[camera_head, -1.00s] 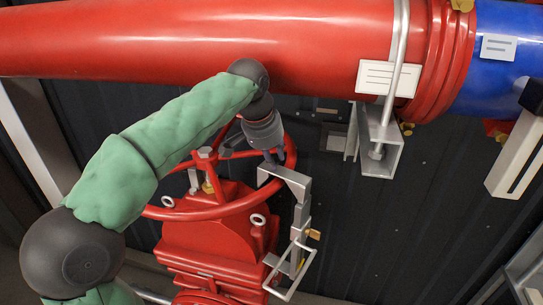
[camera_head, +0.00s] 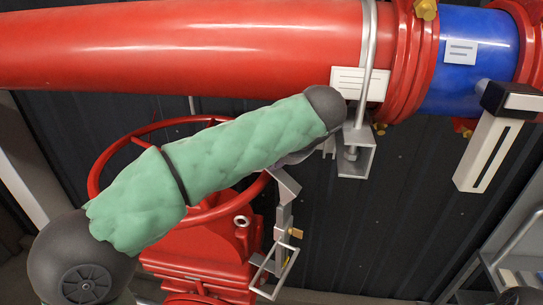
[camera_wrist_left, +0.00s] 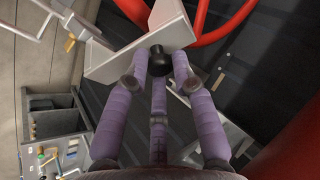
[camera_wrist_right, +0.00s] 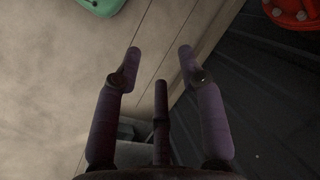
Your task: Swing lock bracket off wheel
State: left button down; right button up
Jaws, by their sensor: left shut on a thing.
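The red handwheel (camera_head: 104,160) sits on the red valve body, its right part hidden behind my left arm. The grey lock bracket (camera_head: 284,215) stands at the wheel's right side, its top plate slanting up behind my forearm. In the left wrist view the bracket's pale plate (camera_wrist_left: 112,58) is close in front, with the red wheel rim (camera_wrist_left: 215,35) beside it. My left gripper (camera_wrist_left: 160,62) has its fingers shut around the bracket's black knob (camera_wrist_left: 158,66). Whether the plate touches the rim is hidden. My right gripper (camera_wrist_right: 159,50) is open and empty, away from the wheel.
A large red pipe (camera_head: 180,45) runs above, joining a blue section (camera_head: 470,70). A grey pipe clamp (camera_head: 355,155) hangs close right of my left wrist. A wire handle (camera_head: 278,272) hangs low on the bracket. Dark wall space lies to the bracket's right.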

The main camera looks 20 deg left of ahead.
dwell(0.5)
jog(key=c, duration=0.5)
jog(key=shift+w+a+r, duration=0.2)
jog(key=shift+w, duration=0.05)
grip_shut()
jog(key=w+a+r+n+t+h, duration=0.2)
jog(key=w+a+r+n, duration=0.3)
jog(key=r+n, duration=0.45)
jog(key=w+a+r+n+t+h, duration=0.2)
jog(key=w+a+r+n, duration=0.4)
jog(key=r, duration=0.6)
jog(key=w+a+r+n+t+h, duration=0.15)
jog(key=w+a+r+n, duration=0.3)
jog(key=r+n, duration=0.55)
jog(key=n+t+y, duration=0.3)
jog(key=n+t, duration=0.4)
jog(key=t, duration=0.2)
send_near(275, 177)
jog(key=w+a+f, duration=0.2)
jog(key=w+a, duration=0.2)
jog(key=w, duration=0.4)
jog(key=shift+a+f, duration=0.25)
